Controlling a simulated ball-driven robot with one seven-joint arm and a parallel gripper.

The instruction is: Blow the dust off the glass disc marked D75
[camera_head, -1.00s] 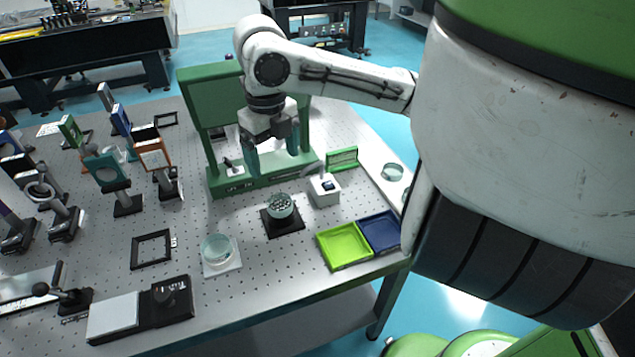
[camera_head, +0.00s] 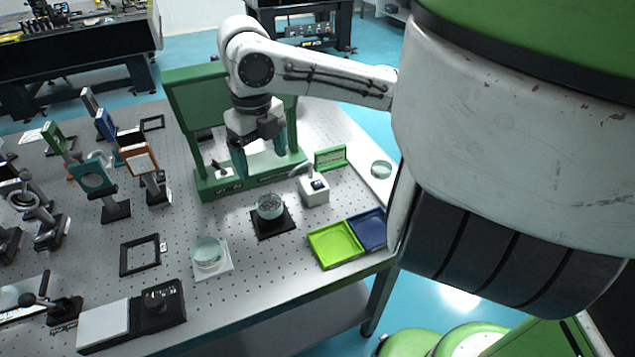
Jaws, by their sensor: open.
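Three clear, pale-green glass discs show: one on a white square plate (camera_head: 208,252), one on a black square mount (camera_head: 270,206), and one lying at the right side of the bench (camera_head: 381,169). The disc on the black mount has a speckled top. I cannot read any D75 mark, so I cannot tell which disc bears it. My gripper (camera_head: 260,162) points down, open and empty, in front of the green frame and above and behind the black mount. A small white box with a grey nozzle-like part (camera_head: 315,190) stands right of that mount; I cannot tell what it is.
A green frame (camera_head: 186,110) stands behind my gripper. Lime (camera_head: 335,244) and blue (camera_head: 368,230) trays lie at the front right edge. Several optic mounts on posts (camera_head: 97,178) crowd the left. An empty black square frame (camera_head: 142,254) and a black-and-white device (camera_head: 133,315) lie front left.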

